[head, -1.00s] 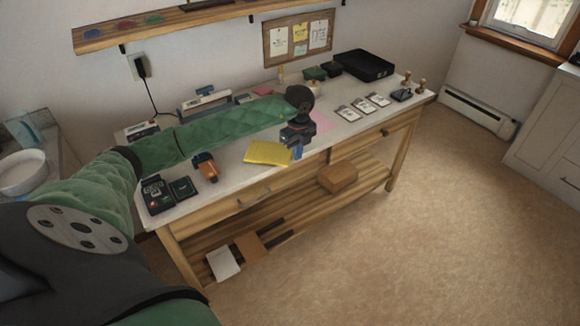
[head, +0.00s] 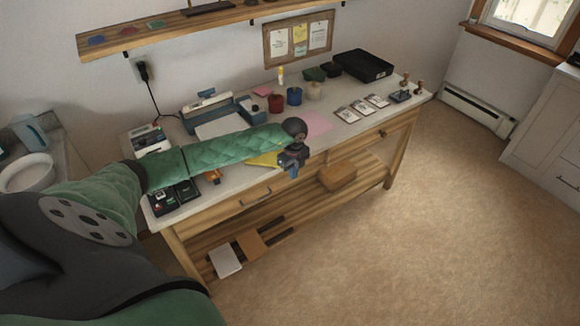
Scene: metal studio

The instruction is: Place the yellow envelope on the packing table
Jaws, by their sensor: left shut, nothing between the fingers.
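The packing table (head: 355,133) is a long wooden bench with a pale top along the wall. The yellow envelope (head: 263,160) lies on its top near the front edge, partly hidden behind my left forearm. My left gripper (head: 293,171) is beside the envelope's right end, over the front edge of the table. It is shut with nothing held. I cannot tell whether it touches the envelope. My right gripper is not in view.
Red, blue and cream cups (head: 294,96) stand behind my forearm. A pink sheet (head: 317,124) lies right of the gripper, with several small cards (head: 361,107) beyond. A black tray (head: 363,66) is at the back right. The floor in front is clear.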

